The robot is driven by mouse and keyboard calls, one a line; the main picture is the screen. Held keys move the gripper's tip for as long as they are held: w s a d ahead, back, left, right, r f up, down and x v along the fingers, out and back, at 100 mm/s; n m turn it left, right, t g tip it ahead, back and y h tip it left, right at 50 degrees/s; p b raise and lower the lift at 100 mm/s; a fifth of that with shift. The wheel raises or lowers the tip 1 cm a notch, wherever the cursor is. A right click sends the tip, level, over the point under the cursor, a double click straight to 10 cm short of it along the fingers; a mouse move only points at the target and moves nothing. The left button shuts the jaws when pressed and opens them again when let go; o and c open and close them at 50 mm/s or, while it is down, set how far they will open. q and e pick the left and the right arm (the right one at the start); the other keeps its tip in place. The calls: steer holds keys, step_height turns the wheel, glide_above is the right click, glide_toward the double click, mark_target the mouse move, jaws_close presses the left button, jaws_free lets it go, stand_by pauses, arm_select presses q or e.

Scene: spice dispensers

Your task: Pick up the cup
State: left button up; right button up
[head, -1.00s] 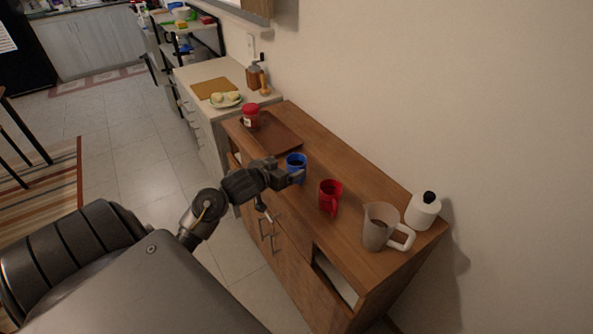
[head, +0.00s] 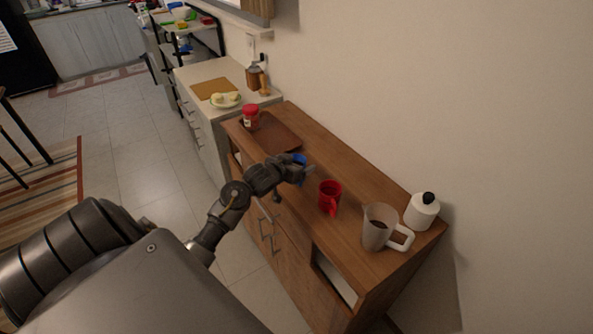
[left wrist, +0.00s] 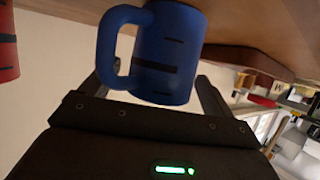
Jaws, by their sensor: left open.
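A blue cup (head: 301,160) stands on the wooden cabinet, mostly hidden behind my left gripper (head: 304,172) in the head view. In the left wrist view the blue cup (left wrist: 168,50) sits between the two spread fingers of my left gripper (left wrist: 155,85), with its handle on the left side. The left gripper is open; I cannot tell whether a finger touches the cup. A red cup (head: 328,196) stands on the cabinet to the right of the blue one. Its edge also shows in the left wrist view (left wrist: 6,45). My right gripper is not in view.
The wooden cabinet (head: 350,185) also holds a pitcher (head: 376,228), a white bottle with a black top (head: 422,211), a brown tray (head: 278,134) and a red-lidded jar (head: 251,117). A wall runs along its back. A counter with a plate (head: 226,101) stands beyond.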

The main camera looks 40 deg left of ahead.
arm_select(q)
steer(key=shift+c, duration=0.5)
steer(key=c, duration=1.2)
steer(key=shift+r, duration=0.2)
steer(key=shift+r, duration=0.6)
steer(key=shift+s+d+r+p, duration=0.5)
steer(key=shift+s+r, duration=1.4)
steer(key=shift+s, duration=0.35)
steer(key=shift+s+d+r+p, duration=0.55)
steer(key=shift+s+r, duration=1.35)
steer(key=shift+s, duration=0.3)
steer(key=shift+s+d+r+p, duration=0.5)
steer(key=shift+s+r, duration=1.4)
steer(key=shift+s, duration=0.35)
steer(key=shift+s, duration=0.1)
